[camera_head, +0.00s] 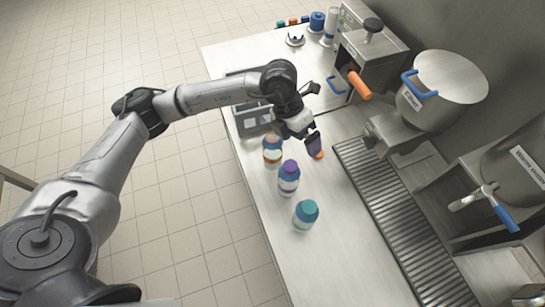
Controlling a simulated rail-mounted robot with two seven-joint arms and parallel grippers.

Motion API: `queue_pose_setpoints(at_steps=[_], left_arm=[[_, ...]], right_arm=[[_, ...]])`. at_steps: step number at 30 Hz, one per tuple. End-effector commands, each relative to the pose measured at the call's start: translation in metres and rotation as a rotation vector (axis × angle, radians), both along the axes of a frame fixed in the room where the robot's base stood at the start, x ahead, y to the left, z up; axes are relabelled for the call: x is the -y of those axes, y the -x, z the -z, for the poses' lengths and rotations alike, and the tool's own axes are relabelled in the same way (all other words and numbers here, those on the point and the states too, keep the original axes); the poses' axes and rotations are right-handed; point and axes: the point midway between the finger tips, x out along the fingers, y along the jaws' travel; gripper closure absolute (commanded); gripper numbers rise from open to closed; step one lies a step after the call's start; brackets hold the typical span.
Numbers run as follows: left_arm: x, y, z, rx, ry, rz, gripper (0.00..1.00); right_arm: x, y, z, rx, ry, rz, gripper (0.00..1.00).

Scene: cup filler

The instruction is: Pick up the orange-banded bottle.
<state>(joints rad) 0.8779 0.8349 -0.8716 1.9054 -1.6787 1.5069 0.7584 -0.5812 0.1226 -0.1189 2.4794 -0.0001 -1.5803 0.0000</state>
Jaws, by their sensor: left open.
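The orange-banded bottle (272,151) stands upright on the steel counter, with a blue cap and an orange band on its lower body. A purple-capped bottle (289,178) and a teal-capped bottle (305,215) stand in a row in front of it. My left gripper (315,120) is open above the counter, to the right of the orange-banded bottle and apart from it. One finger, dark purple with an orange tip, hangs down; the other points up to the right. Nothing shows between them. My right gripper is not in view.
A grey compartment tray (250,119) sits just behind the bottles. A steel box with an orange handle (358,85) is at the back right. A drip grate (400,222) and steel vats (445,90) line the right. The counter's front part is clear.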

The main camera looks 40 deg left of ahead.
Motion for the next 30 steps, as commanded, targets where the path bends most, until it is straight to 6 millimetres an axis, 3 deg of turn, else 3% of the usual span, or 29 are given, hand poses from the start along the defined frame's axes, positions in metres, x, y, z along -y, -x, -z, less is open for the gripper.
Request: queue_pose_setpoints(at_steps=[1, 3, 9, 22, 30], left_arm=[[-0.023, -0.007, 0.006, -0.001, -0.101, -0.031, 0.0], [-0.049, -0.012, 0.006, -0.009, -0.219, -0.069, 0.0], [-0.093, -0.017, 0.003, -0.031, -0.407, -0.147, 0.0], [-0.102, -0.016, 0.066, -0.04, -0.445, -0.162, 0.0], [-0.102, -0.017, 0.084, -0.037, -0.443, -0.161, 0.0]], right_arm=[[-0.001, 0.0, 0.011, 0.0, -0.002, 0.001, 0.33], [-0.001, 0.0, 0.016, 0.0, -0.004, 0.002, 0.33], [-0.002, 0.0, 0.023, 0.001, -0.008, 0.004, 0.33], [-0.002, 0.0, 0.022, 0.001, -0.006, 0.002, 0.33], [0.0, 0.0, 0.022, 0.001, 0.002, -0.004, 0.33]])
